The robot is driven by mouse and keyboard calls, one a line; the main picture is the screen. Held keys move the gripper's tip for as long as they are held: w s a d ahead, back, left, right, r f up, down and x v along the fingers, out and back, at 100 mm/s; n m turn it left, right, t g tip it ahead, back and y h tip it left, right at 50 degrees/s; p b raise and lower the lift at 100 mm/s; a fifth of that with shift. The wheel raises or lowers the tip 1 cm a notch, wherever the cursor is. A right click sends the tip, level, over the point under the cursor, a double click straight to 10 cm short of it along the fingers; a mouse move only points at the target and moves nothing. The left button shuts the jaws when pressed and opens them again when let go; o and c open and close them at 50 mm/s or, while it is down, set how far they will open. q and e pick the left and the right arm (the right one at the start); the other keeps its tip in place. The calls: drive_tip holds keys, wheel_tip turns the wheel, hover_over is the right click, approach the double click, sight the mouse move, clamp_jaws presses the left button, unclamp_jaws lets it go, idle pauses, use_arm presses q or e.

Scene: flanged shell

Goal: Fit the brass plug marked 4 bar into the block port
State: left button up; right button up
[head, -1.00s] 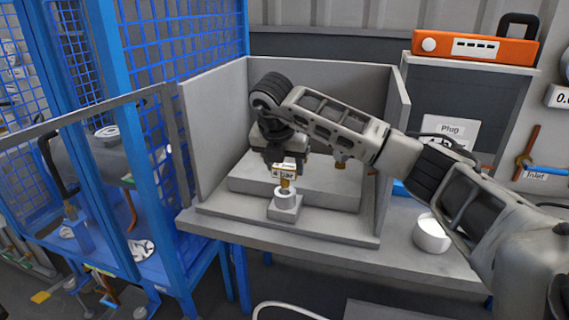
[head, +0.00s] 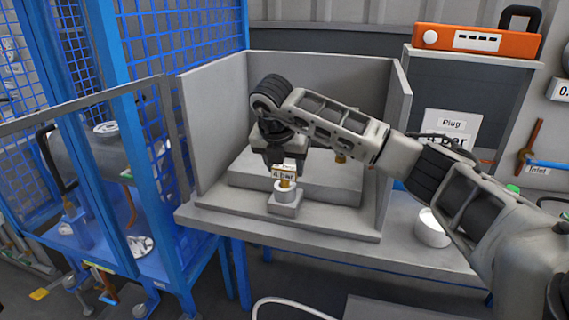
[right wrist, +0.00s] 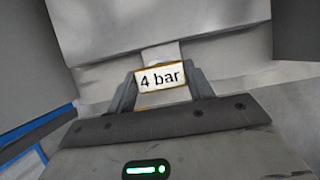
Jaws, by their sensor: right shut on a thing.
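The brass plug (head: 287,183) hangs upright under my right gripper (head: 284,166), its white tag reading "4 bar". My right gripper is shut on it. In the right wrist view the fingers (right wrist: 160,88) stand on both sides of the plug's "4 bar" tag (right wrist: 160,77). The block (head: 285,208) is small and grey, with a pale round port (head: 286,195) on top. The plug's lower end is over the port and meets its rim in the picture; I cannot tell whether it is inside. My left gripper is not in view.
Grey walls (head: 215,125) enclose the block's bench on the left, back and right. A white cup (head: 432,230) stands right. A blue mesh cage (head: 180,60) stands left.

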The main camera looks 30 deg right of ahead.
use_arm(q)
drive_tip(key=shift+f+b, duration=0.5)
drive_tip(key=shift+b, duration=0.2)
use_arm(e)
drive_tip(key=shift+f, duration=1.05)
drive_tip(key=o, duration=1.1)
use_arm(q)
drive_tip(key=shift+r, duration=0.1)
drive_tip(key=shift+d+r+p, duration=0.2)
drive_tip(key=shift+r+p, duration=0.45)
drive_tip(key=shift+p, duration=0.1)
use_arm(e)
drive_tip(key=v, duration=1.6)
